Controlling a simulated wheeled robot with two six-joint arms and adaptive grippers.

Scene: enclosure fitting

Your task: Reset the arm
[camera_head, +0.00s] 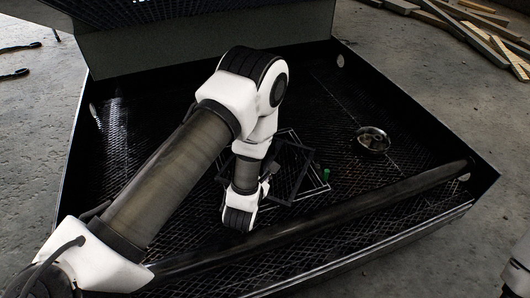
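My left arm reaches in from the lower left over a large black enclosure (421,115) and bends down toward its mesh floor. My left gripper (266,187) is mostly hidden by my own wrist, near a dark square frame (300,177) on the floor. I cannot tell whether its fingers are open or whether they touch the frame. A small green piece (326,172) lies just right of the frame. Only a white piece of my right arm shows at the bottom right corner; my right gripper is out of view.
A shiny round metal bowl-like part (372,139) sits on the mesh at the right. A thick black bar (400,188) crosses the enclosure's near side. A grey panel (200,45) rises at the back. Wooden planks (470,35) lie on the concrete floor at the upper right.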

